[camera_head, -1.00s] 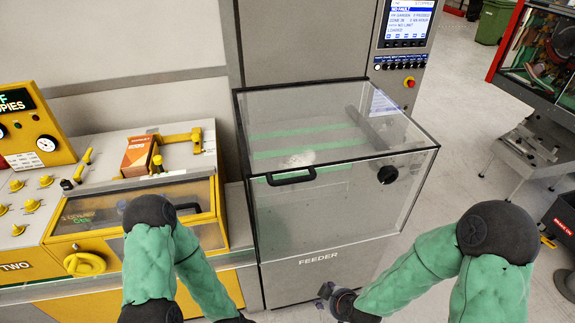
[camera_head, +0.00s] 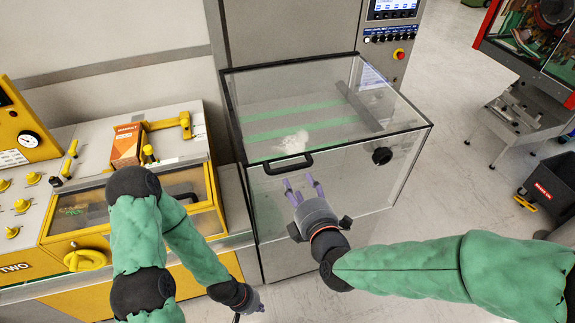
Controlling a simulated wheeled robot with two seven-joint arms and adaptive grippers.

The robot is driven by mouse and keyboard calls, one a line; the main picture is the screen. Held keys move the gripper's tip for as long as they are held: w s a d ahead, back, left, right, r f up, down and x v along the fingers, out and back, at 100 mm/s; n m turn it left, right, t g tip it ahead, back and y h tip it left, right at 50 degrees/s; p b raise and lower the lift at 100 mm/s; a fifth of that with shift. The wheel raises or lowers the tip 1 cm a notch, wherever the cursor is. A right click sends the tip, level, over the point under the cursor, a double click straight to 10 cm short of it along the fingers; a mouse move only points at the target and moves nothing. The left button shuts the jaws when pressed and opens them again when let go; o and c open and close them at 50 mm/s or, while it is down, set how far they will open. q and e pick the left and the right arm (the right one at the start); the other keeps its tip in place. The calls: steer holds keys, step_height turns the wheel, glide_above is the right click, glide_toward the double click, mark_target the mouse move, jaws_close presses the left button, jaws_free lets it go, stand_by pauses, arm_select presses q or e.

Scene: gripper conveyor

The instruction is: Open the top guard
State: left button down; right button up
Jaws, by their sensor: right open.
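The top guard (camera_head: 330,90) is a clear lid with a dark frame on the glass-walled feeder box, and it is closed. Its black handle (camera_head: 288,164) is on the front edge, left of the middle. My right gripper (camera_head: 302,183) is open and empty in front of the box, with its fingers pointing up just below the handle. I see no contact with the handle. My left gripper (camera_head: 258,307) is low at the bottom of the view, far below the handle; it is small and I cannot tell its jaw state.
A black knob (camera_head: 382,156) sits on the box's front right. A yellow machine (camera_head: 115,215) with an orange carton (camera_head: 127,145) stands to the left. A control panel (camera_head: 394,15) rises behind. A cart (camera_head: 553,190) stands at the right, with open floor between.

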mark_target(289, 169)
steer(key=b+x, duration=0.1)
steer(key=x, duration=0.8)
steer(key=shift+w+f+b, duration=0.1)
steer(key=shift+w+b, duration=0.15)
steer(key=shift+b, duration=0.1)
jaws_close()
